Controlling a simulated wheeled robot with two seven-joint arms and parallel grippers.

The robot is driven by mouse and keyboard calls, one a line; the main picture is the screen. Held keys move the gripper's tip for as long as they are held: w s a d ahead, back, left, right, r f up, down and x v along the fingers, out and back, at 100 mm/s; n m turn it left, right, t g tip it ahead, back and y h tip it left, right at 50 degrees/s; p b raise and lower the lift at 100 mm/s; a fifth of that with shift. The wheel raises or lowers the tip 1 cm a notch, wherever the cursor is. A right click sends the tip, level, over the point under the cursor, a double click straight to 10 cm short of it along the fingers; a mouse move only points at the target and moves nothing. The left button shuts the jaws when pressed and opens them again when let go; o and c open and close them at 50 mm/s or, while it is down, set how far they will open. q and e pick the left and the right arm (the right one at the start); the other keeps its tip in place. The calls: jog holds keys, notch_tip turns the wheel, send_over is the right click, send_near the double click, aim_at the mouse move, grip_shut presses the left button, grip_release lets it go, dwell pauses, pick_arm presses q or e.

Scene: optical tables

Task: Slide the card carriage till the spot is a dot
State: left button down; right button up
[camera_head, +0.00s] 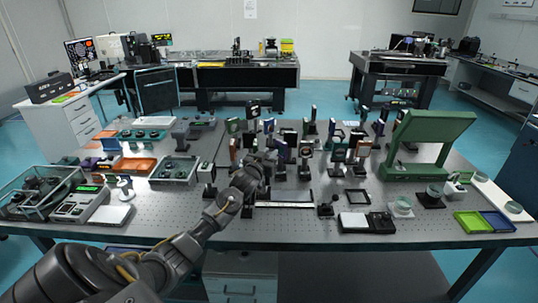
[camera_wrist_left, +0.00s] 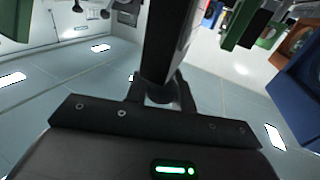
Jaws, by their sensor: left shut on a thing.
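My left gripper (camera_head: 256,168) reaches in over the middle of the optical table, at the left end of a low rail with a pale scale strip (camera_head: 285,205). It is shut on what looks like the card carriage, which the hand mostly hides in the head view. In the left wrist view, a dark upright bar (camera_wrist_left: 163,45) rises from the middle of the hand and hides the grip point. I cannot make out the spot of light in either view. My right gripper is not in view.
Several optics on posts stand close behind and right of the hand. A dark post with a round knob (camera_head: 326,209) stands at the rail's right end. A large green stand (camera_head: 428,130) is at right. Trays and boxes (camera_head: 175,169) crowd the left. The table's front strip (camera_head: 270,228) is clear.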

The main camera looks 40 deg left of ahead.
pick_arm(q)
jog(key=shift+d, duration=0.1)
jog(key=w+d, duration=0.2)
jog(key=shift+d+f, duration=0.1)
jog(key=shift+d, duration=0.2)
jog(key=c, duration=1.6)
grip_release()
jog(key=shift+a, duration=0.1)
jog(key=o, duration=0.4)
jog(key=shift+s+a, duration=0.2)
jog(key=shift+w+d, duration=0.1)
jog(key=shift+d, duration=0.1)
